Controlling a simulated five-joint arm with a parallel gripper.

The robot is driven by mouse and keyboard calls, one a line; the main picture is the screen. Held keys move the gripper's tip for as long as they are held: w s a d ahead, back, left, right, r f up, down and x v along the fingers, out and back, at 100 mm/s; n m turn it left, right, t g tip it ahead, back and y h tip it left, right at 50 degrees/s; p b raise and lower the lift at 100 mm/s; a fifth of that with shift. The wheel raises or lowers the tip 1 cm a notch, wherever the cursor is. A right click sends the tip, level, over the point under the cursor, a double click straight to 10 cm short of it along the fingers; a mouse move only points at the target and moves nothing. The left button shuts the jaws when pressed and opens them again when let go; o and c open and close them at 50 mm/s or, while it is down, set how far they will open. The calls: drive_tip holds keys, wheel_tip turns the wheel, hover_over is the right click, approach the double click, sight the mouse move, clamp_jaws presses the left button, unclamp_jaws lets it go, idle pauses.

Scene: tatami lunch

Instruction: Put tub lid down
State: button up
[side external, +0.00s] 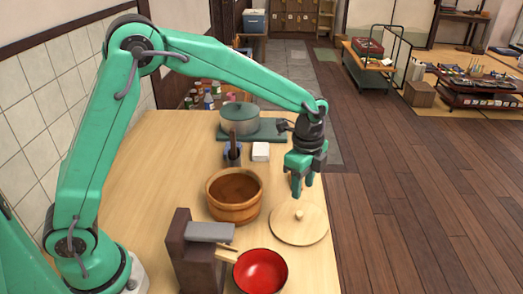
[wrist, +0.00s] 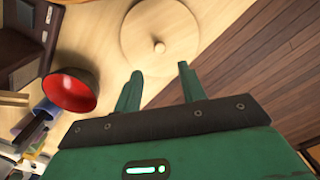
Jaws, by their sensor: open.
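The tub lid (side external: 288,226) is a round pale wooden disc with a small knob. It lies flat on the table near its right edge, beside the wooden tub (side external: 222,211), which is uncovered. The lid also shows in the wrist view (wrist: 178,45), ahead of the fingers. My gripper (side external: 303,195) is green and points down above the far part of the lid, apart from the knob. In the wrist view my gripper (wrist: 160,80) has its two fingers spread with nothing between them.
A red bowl (side external: 260,272) and a dark brown stand (side external: 196,255) are at the near side. The table's right edge is close to the lid.

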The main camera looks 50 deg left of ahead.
drive_tip(key=shift+r, duration=1.5)
drive_tip(key=s+a+r+n+t, duration=0.3)
drive_tip(key=s+a+r+n, duration=0.5)
drive_tip(key=s+r, duration=0.25)
drive_tip(key=s+a+n+t, duration=0.1)
drive_tip(key=s+a+n, duration=0.2)
drive_tip(key=s, duration=0.3)
drive_tip(key=s+a+n+t, duration=0.1)
drive_tip(key=s+a+n, duration=0.1)
drive_tip(key=s+n, duration=0.3)
drive_tip(key=shift+s+a+f+t, duration=0.2)
drive_tip(key=shift+s+a+t, duration=0.15)
drive_tip(key=shift+s, duration=0.85)
drive_tip(key=shift+o, duration=0.5)
